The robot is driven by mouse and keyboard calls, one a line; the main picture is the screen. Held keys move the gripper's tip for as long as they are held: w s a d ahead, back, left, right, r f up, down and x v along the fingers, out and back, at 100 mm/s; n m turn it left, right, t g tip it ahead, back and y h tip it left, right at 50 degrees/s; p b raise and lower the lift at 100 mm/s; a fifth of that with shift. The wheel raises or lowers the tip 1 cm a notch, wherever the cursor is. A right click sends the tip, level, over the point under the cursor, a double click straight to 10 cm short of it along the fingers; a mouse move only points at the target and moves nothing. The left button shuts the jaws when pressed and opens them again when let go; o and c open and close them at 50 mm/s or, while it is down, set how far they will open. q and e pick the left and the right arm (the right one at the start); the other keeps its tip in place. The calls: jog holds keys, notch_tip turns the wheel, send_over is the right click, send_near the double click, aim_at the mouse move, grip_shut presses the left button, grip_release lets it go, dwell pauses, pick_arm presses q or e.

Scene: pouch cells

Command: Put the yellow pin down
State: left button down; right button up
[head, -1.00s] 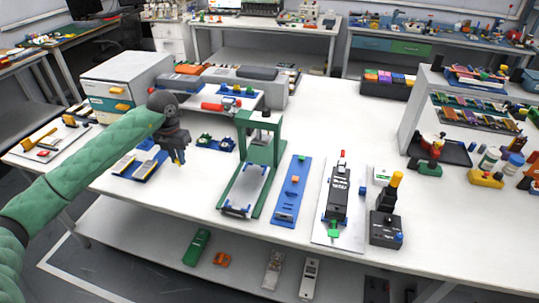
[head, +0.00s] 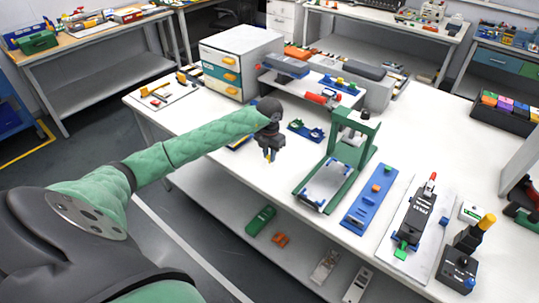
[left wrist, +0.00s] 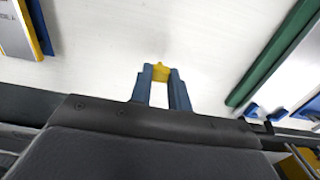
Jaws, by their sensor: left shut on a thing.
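The yellow pin (left wrist: 160,72) is held between the two blue fingertips of my left gripper (left wrist: 163,80) in the left wrist view. In the head view my left gripper (head: 269,153) is over the white table near its front edge, with a small bit of the yellow pin (head: 269,160) showing at its tips. I cannot tell how high the pin is above the table. My right gripper is not in view.
The green frame stand (head: 345,165) is to the right of my left gripper. Behind it lies a blue fixture (head: 305,131). A blue plate partly hides behind my left wrist. A blue strip (head: 368,205) lies beyond the stand. Bare white table (head: 305,160) lies between gripper and stand.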

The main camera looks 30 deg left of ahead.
pick_arm(q)
jog(key=shift+f, duration=0.75)
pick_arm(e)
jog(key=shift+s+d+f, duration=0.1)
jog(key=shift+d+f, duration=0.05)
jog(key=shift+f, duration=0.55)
pick_arm(q)
jog(key=shift+f, duration=0.1)
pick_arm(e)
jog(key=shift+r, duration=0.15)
pick_arm(q)
jog(key=c, duration=1.3)
grip_release()
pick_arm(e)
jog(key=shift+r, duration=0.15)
